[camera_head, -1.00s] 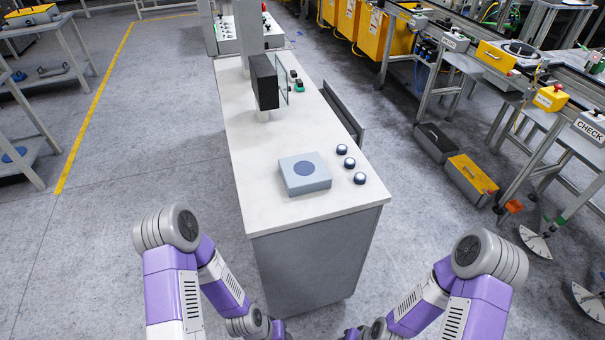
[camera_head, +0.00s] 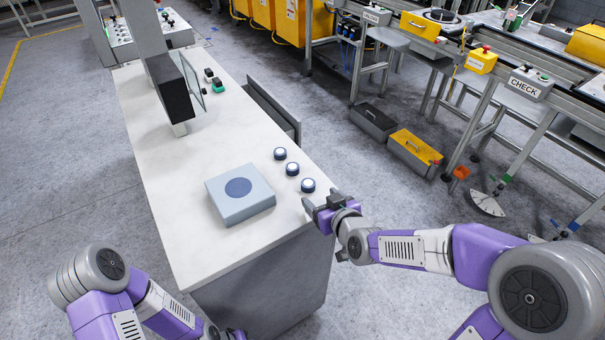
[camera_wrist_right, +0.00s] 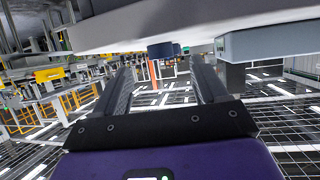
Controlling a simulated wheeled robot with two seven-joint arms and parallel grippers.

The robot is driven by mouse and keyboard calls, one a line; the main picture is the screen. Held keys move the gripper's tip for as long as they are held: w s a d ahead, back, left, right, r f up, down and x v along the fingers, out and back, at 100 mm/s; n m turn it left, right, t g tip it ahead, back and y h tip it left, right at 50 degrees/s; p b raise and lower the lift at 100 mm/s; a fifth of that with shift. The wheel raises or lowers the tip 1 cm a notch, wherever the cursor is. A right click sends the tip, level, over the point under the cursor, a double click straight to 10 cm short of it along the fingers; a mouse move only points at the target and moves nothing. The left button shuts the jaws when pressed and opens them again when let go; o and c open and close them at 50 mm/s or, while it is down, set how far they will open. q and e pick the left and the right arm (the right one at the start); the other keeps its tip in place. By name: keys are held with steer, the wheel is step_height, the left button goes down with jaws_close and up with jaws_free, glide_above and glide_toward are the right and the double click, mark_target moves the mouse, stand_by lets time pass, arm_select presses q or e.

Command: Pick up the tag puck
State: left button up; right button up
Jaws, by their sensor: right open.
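Three small round pucks with dark blue sides and pale tops stand in a row near the worktop's right edge: a far puck (camera_head: 280,153), a middle puck (camera_head: 292,169) and a near puck (camera_head: 308,185). I cannot tell which is the tag puck. My right gripper (camera_head: 320,200) is open and empty at the worktop edge, just nearer than the near puck. In the right wrist view a dark blue puck (camera_wrist_right: 161,51) shows beyond and between the open fingers (camera_wrist_right: 163,88), apart from them. My left arm shows at the bottom left; its fingers are out of view.
A light blue box (camera_head: 240,208) with a dark blue disc on top sits left of the pucks on the white worktop (camera_head: 190,240). A dark upright panel (camera_head: 170,88) stands farther back. Workstations (camera_head: 530,80) line the right side, beyond open floor.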

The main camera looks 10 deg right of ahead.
mark_target(309, 184)
steer(key=shift+w+r, duration=0.25)
steer(key=shift+w, duration=0.15)
steer(key=shift+a, duration=0.1)
steer(key=shift+w+f+b, duration=0.2)
steer(key=shift+w+b, duration=0.15)
steer(key=x, duration=0.2)
steer(key=b+x, duration=0.1)
steer(key=x, duration=0.2)
steer(key=shift+w+r, duration=0.15)
steer(key=shift+w, duration=0.15)
steer(key=c, duration=1.1)
